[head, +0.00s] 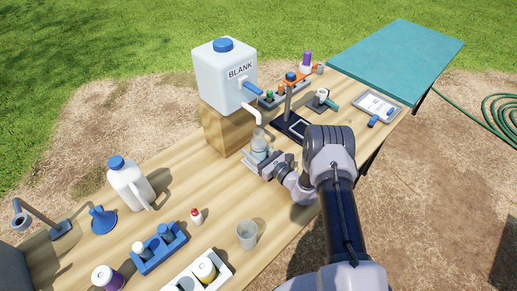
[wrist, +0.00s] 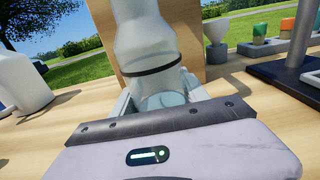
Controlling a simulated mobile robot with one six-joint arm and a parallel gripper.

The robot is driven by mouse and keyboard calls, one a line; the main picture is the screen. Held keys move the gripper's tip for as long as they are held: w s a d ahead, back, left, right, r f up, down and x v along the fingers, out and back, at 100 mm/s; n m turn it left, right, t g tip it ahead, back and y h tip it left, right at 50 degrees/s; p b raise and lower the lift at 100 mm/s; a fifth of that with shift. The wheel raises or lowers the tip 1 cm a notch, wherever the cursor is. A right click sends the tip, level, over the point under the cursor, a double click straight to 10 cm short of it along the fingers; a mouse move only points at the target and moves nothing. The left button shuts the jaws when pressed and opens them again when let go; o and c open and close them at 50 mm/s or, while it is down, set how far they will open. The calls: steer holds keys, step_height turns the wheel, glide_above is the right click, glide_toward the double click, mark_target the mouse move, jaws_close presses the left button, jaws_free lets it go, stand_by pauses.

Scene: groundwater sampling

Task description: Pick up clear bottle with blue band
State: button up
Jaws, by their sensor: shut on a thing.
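A clear bottle (head: 259,143) stands upright on the wooden table below the spout of the white BLANK container. In the wrist view the clear bottle (wrist: 146,40) fills the upper middle, with a narrow band around it that looks nearly black here. My gripper (head: 257,159) is shut on the lower part of the bottle. In the wrist view my gripper (wrist: 162,98) has one finger on each side of it. The bottle's base is hidden by the gripper body, so I cannot tell whether it touches the table.
The BLANK container (head: 222,78) sits on a wooden block (head: 222,128) just behind the bottle, its spout close above. A stand with a dark base (head: 291,127) is to the right. An empty clear cup (head: 247,235), a red-capped bottle (head: 196,216) and a white jug (head: 130,183) are nearer left.

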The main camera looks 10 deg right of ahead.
mark_target(254, 141)
steer(key=shift+c, duration=1)
step_height(254, 141, up, 4)
steer(key=shift+r+p, duration=0.1)
steer(key=shift+p, duration=1.05)
steer(key=s+d+r+p, duration=0.15)
steer(key=s+p, duration=0.25)
steer(key=s, duration=1.1)
steer(key=r+p, duration=0.3)
steer(key=s+r+p, duration=0.1)
steer(key=r, duration=0.1)
steer(key=shift+r, duration=0.2)
steer(key=shift+w, duration=0.1)
